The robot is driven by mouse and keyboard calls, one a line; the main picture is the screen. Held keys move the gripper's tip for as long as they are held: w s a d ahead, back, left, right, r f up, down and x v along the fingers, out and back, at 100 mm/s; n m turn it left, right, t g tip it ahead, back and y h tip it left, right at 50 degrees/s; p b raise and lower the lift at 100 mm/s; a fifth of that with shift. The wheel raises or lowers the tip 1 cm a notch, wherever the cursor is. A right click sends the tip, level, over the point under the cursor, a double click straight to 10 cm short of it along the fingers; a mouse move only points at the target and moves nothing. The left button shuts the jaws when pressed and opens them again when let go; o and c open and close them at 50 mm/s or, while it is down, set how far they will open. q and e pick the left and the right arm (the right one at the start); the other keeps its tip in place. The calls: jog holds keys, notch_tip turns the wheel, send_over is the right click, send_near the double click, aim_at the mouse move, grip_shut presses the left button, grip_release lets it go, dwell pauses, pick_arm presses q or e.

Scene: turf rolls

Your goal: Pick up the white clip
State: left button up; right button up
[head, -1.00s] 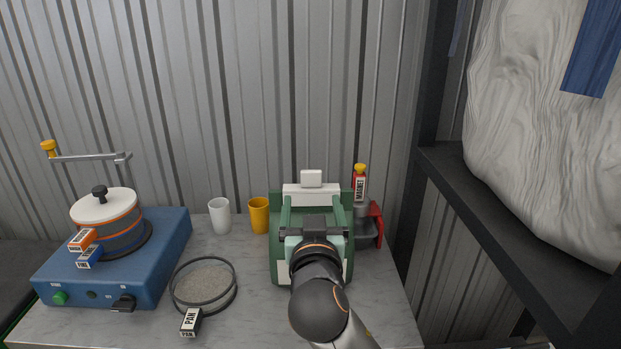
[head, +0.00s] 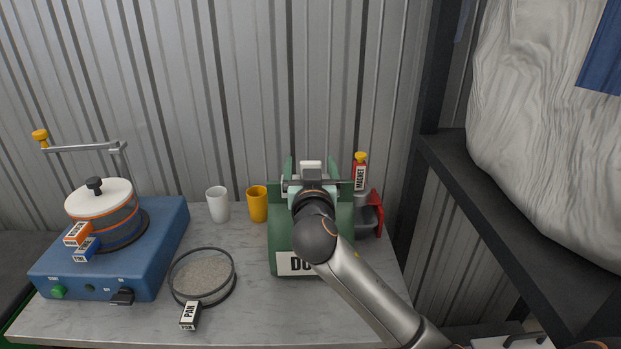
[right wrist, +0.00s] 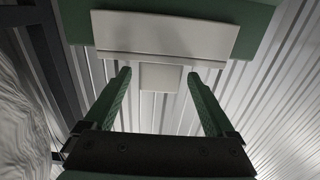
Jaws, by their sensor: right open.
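The white clip shows in the head view as a pale block (head: 310,166) at the top of a green box (head: 283,240), partly hidden by my right gripper (head: 317,184). In the right wrist view the clip is a wide white bar (right wrist: 165,36) against green, with a small square tab (right wrist: 160,77). My right gripper (right wrist: 158,73) is open, its two green fingers pointing at the clip. The tab appears between the fingertips; I cannot tell whether they touch it. My left gripper is not in view.
A red-and-yellow magnet (head: 361,172) stands close right of the box, by a red-sided grey scoop (head: 372,216). Yellow (head: 257,204) and white cups (head: 218,205) stand left. A sieve pan (head: 203,275) and blue machine (head: 110,265) are further left. A dark shelf frame (head: 520,215) is at right.

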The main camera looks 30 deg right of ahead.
jog(key=shift+x, duration=1.65)
jog(key=shift+f, duration=0.1)
grip_shut()
